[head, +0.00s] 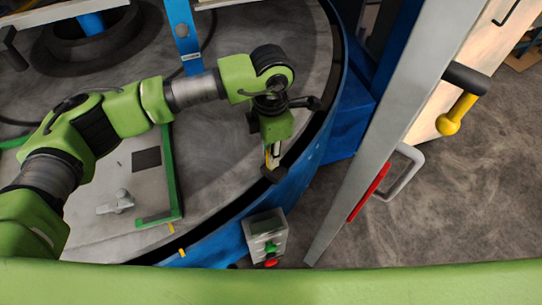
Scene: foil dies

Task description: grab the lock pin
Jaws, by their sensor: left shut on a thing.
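My left gripper (272,165) points down over the rim of the round grey turntable (220,160). It is shut on a slim, pale yellow piece, which looks like the lock pin (268,155). The fingers and the green wrist hide most of this pin. I cannot tell whether its lower end sits in the rim or is clear of it. My right gripper is not in view.
A control box (265,235) with green and red buttons stands at the blue rim. A grey post (400,125) with a red-marked handle rises at right. A grey clamp-like part (117,202) lies on a plate with a green frame (173,180).

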